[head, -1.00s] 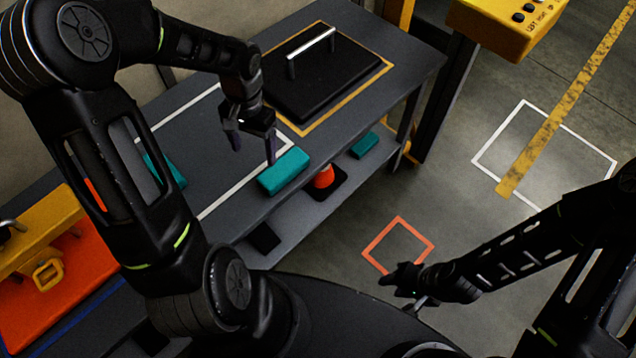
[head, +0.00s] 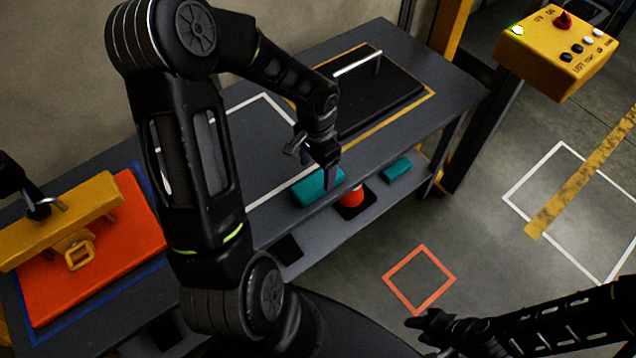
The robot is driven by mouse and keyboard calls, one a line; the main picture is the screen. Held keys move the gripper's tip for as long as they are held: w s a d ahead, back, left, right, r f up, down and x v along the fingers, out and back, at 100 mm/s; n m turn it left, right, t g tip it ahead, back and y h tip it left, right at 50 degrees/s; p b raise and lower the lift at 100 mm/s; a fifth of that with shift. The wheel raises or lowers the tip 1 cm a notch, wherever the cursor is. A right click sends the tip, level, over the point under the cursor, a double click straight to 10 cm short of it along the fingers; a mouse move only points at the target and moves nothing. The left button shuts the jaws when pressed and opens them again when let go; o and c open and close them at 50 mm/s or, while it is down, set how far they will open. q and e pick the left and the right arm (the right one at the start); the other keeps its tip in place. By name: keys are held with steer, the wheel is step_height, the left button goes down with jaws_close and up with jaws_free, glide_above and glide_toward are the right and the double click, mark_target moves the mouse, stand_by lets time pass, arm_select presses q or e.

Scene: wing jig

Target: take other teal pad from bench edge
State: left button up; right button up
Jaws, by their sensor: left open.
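A teal pad (head: 308,192) lies on the front edge of the grey bench (head: 275,225). My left gripper (head: 319,168) is open and points down over this pad, and one finger overlaps its far right part in the picture. I cannot tell whether the fingers touch it. A second teal pad (head: 397,169) lies on the lower shelf, to the right. My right gripper (head: 428,325) is low at the right, over the floor and away from the bench; its finger gap is unclear.
A black panel with a silver handle (head: 375,100) lies on the bench inside a yellow outline. An orange-red plate (head: 105,255) with a yellow fixture lies at left. A yellow control box (head: 555,55) stands at upper right.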

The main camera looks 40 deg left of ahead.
mark_target(318, 180)
arm_select(q)
steer(key=shift+f, duration=0.2)
step_height(318, 180, down, 5)
steer(key=shift+w+f+p, duration=0.1)
steer(key=shift+p, duration=0.25)
steer(key=shift+c, duration=0.3)
stand_by(0.3)
steer(key=c, duration=1.4)
